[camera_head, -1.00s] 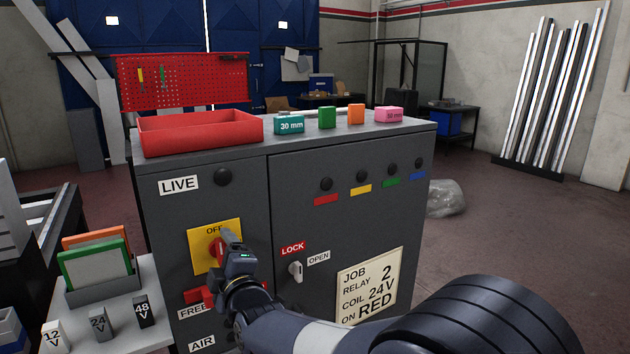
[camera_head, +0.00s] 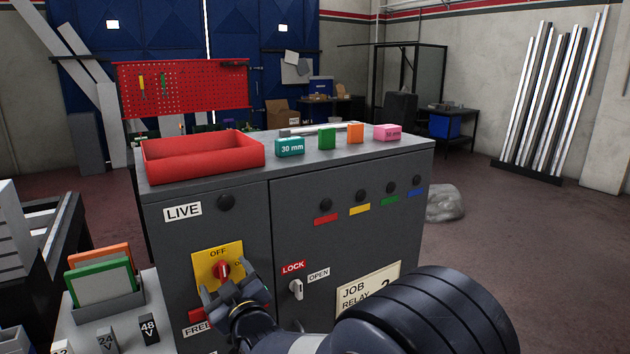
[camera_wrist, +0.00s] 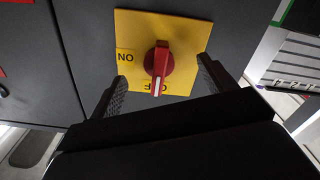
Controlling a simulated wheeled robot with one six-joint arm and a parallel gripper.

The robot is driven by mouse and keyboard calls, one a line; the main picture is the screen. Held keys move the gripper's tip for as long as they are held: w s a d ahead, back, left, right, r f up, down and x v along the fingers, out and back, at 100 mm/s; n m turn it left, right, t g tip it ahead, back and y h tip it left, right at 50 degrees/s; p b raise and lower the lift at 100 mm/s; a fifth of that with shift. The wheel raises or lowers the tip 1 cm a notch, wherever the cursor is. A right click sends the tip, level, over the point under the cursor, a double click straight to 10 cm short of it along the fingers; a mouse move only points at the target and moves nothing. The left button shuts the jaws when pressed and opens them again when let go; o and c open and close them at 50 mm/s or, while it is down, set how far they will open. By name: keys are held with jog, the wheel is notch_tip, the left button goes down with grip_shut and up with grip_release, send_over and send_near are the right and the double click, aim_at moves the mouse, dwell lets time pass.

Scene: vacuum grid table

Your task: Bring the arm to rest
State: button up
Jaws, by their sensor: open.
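My gripper (camera_head: 228,288) is in front of the lower part of the yellow switch plate on the grey cabinet (camera_head: 330,240). Its jaws are open and empty. The red rotary switch (camera_head: 222,270) shows above and between the fingers, clear of them. In the wrist view the red switch (camera_wrist: 159,62) sits on its yellow plate (camera_wrist: 135,28), with the handle's white line toward the OFF mark and ON to the side. My fingers (camera_wrist: 160,95) stand on either side, apart from the handle. My arm reaches in from the lower right and hides the cabinet's lower front.
A red tray (camera_head: 205,165), a teal 30 mm block (camera_head: 290,148) and several coloured blocks stand on the cabinet top. A LOCK/OPEN key switch (camera_head: 296,289) sits right of my gripper. At left, a small table holds framed cards (camera_head: 100,280) and voltage blocks (camera_head: 149,328).

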jog(key=m+p, duration=0.3)
jog(key=shift+r, duration=0.25)
jog(key=shift+f+m+p, duration=0.15)
jog(key=shift+m+p, duration=0.65)
jog(key=shift+p, duration=0.35)
jog(key=shift+f, duration=0.1)
